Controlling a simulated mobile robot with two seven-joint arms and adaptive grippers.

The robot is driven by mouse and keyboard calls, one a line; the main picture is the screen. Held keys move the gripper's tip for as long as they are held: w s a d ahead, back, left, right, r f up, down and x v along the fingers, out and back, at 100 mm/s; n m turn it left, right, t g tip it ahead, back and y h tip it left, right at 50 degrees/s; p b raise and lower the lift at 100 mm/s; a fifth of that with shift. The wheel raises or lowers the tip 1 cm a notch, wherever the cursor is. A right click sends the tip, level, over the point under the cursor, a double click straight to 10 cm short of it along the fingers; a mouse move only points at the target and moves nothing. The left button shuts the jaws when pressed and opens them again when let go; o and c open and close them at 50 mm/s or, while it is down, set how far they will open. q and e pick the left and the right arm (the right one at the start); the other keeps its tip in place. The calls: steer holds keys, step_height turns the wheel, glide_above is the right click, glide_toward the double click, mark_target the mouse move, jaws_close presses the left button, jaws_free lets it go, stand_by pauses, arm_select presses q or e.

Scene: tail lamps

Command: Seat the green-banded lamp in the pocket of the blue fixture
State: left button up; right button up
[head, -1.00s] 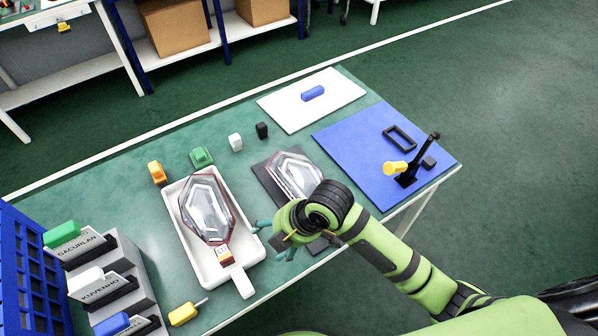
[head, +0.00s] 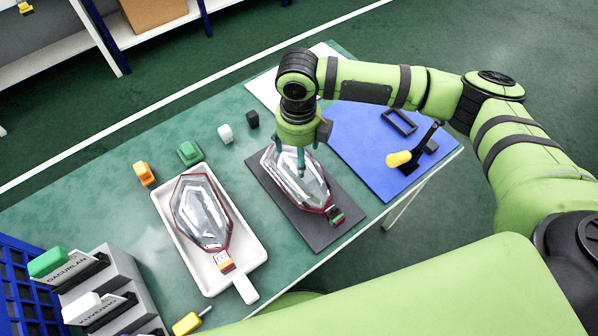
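The green-banded lamp (head: 312,187) lies on a dark grey mat (head: 318,236) in the middle of the table. It is clear with a red rim, and its green band (head: 337,217) is at the near end. My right gripper (head: 289,163) points down over the lamp's far half, its teal fingers apart; contact is unclear. The blue fixture (head: 366,165) is a flat board to the right, bearing a black rectangular frame (head: 385,116) and a toggle clamp (head: 428,140) with a yellow tip (head: 398,159). My arm hides part of the board. My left gripper is out of view.
A white tray (head: 250,250) to the left holds another lamp (head: 203,212) with an orange-and-white band. Orange, green, white and black blocks stand behind. A labelled grey rack (head: 128,270) and blue crate (head: 20,285) are at the left. A white board (head: 262,88) is partly hidden behind my arm.

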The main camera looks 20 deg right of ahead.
mark_target(304, 180)
steer(key=shift+s+f+p, duration=0.2)
steer(key=shift+f+p, duration=0.2)
steer(key=shift+f, duration=1.85)
steer(key=shift+f, duration=0.25)
steer(key=shift+s, duration=0.15)
jaws_close()
